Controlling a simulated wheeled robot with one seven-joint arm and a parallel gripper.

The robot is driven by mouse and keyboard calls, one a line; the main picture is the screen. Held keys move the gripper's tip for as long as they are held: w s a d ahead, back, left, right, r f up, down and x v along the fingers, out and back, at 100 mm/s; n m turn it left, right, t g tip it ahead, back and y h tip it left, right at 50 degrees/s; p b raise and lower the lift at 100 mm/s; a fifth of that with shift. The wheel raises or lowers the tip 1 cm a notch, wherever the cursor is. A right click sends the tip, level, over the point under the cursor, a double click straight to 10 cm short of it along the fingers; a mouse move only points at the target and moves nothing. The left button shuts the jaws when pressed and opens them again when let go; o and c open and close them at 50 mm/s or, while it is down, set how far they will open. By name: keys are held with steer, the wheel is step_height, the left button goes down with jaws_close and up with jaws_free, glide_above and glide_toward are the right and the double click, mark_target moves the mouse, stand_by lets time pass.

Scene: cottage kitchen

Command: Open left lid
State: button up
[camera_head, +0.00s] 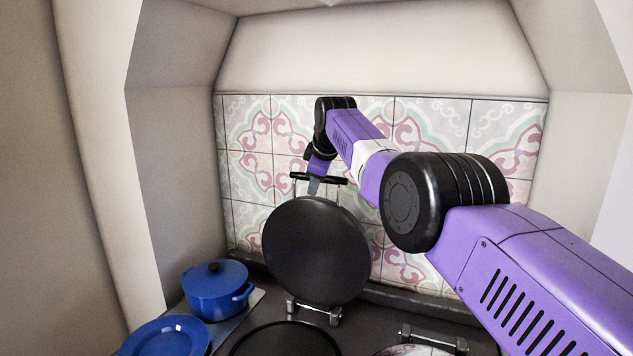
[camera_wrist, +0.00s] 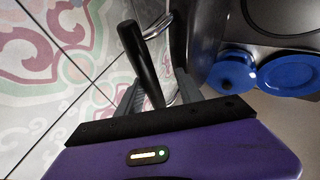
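The left lid (camera_head: 316,251) is a round dark disc, raised nearly upright on its hinge (camera_head: 313,310) in front of the tiled wall. Its black bar handle (camera_head: 319,178) is at the top; it also shows in the wrist view (camera_wrist: 142,62). My gripper (camera_head: 314,184) is at this handle, reaching from above and behind the lid. In the wrist view my gripper's fingers (camera_wrist: 158,84) stand apart, with the lower end of the handle between them and a gap on the right side. Part of the lid's edge (camera_wrist: 203,45) shows there beyond the right finger.
Below the lid is a dark round hotplate (camera_head: 285,340). A second hinge (camera_head: 432,338) sits to the right, beside a shiny lid (camera_head: 414,350). A blue pot (camera_head: 215,291) and blue plate (camera_head: 166,338) stand at left. The tiled wall (camera_head: 250,150) is close behind my gripper.

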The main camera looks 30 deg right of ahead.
steer(key=shift+a+b, duration=0.1)
steer(key=shift+b, duration=0.55)
steer(key=shift+s+r+b, duration=0.3)
steer(key=shift+b, duration=0.75)
steer(key=b+v, duration=0.1)
steer(key=b, duration=0.2)
steer(key=shift+s+a+r, duration=0.1)
steer(key=shift+s+r, duration=0.15)
steer(key=b+v, duration=0.3)
steer(key=v, duration=0.2)
steer(key=shift+r+b, duration=0.15)
steer(key=shift+b, duration=0.15)
steer(key=shift+r, duration=0.1)
